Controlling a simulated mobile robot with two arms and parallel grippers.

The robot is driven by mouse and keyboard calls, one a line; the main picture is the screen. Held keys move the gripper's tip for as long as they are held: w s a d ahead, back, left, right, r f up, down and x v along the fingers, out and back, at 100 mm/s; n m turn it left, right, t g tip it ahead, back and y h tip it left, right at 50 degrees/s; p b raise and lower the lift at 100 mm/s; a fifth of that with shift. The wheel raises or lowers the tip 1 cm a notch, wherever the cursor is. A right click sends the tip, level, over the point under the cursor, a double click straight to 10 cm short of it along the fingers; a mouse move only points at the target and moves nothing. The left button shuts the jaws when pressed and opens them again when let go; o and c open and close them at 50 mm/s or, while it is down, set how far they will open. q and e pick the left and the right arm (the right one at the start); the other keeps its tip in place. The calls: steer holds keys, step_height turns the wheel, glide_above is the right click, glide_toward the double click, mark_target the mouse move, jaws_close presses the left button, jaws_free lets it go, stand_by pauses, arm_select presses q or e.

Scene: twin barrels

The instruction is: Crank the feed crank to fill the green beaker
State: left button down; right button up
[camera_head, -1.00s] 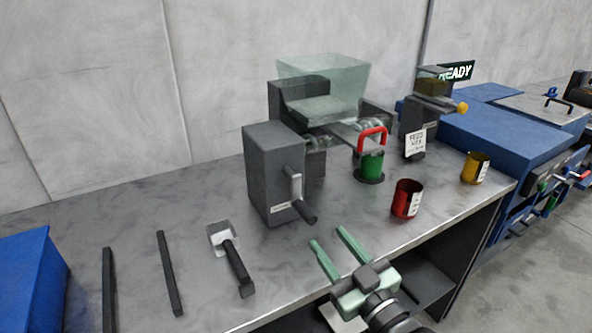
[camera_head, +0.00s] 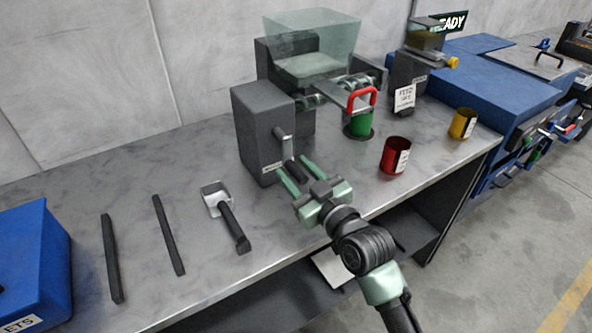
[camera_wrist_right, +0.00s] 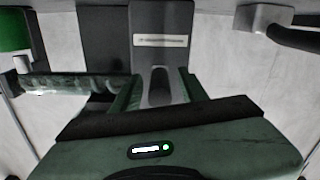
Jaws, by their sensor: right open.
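The feed crank (camera_head: 282,145) is on the front of a dark grey box, with a light arm and a dark grip pointing out toward me. My right gripper (camera_head: 294,165) is open at the crank, one finger on each side of the dark grip. In the right wrist view the grip (camera_wrist_right: 160,88) shows between the fingers, not clasped. My left gripper is not in view.
A clear hopper (camera_head: 312,45) tops the machine. A red beaker (camera_head: 396,155) and a yellow beaker (camera_head: 463,123) stand to the right. A scoop (camera_head: 228,218) and two dark bars (camera_head: 168,235) lie left. A blue box (camera_head: 35,260) is at far left.

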jaws_close()
stand_by(1.4)
